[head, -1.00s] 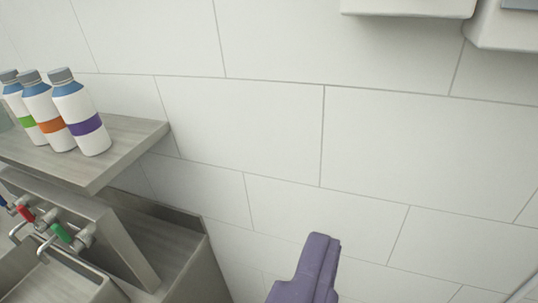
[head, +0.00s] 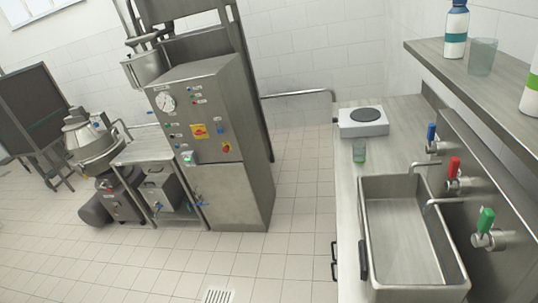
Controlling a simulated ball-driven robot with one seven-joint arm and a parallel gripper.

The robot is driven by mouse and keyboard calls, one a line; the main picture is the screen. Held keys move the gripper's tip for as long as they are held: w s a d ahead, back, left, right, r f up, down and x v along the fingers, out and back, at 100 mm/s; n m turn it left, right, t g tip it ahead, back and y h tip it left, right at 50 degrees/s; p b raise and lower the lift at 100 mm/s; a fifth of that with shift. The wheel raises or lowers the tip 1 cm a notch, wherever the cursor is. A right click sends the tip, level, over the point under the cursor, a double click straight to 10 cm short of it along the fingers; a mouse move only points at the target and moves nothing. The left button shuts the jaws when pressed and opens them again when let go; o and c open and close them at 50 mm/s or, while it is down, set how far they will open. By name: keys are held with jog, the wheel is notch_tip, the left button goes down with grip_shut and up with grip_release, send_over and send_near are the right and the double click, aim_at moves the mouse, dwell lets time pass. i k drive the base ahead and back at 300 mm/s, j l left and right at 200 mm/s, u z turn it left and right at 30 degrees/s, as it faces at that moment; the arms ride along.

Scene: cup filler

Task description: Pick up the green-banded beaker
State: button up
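My gripper is not in view.
A sink (head: 405,235) with blue, red and green-handled taps fills the near counter. Bottles (head: 456,30) stand on the shelf (head: 470,85). A steel cabinet (head: 205,120) stands left; tiled floor (head: 270,250) between is clear.

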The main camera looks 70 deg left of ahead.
aim_at(359, 146)
jog(key=u, duration=1.35)
jog(key=i+j+z, duration=0.15)
jog(key=z, duration=0.3)
jog(key=i+j+z, duration=0.55)
jog(key=j, duration=0.25)
jog(key=i+j, duration=0.3)
jog(key=i+j+z, duration=0.15)
jog(key=j, duration=0.25)
jog(key=i+j+z, duration=0.1)
jog(key=j, duration=0.3)
jog(key=i+j, duration=0.25)
jog(key=j, duration=0.15)
jog(key=i+j, duration=0.15)
jog(key=j, duration=0.2)
jog(key=i+j, duration=0.15)
jog(key=j, duration=0.2)
jog(key=i+j, duration=0.15)
jog(key=j, duration=0.15)
jog(key=i+j, duration=0.2)
jog(key=j, duration=0.15)
jog(key=z, duration=0.05)
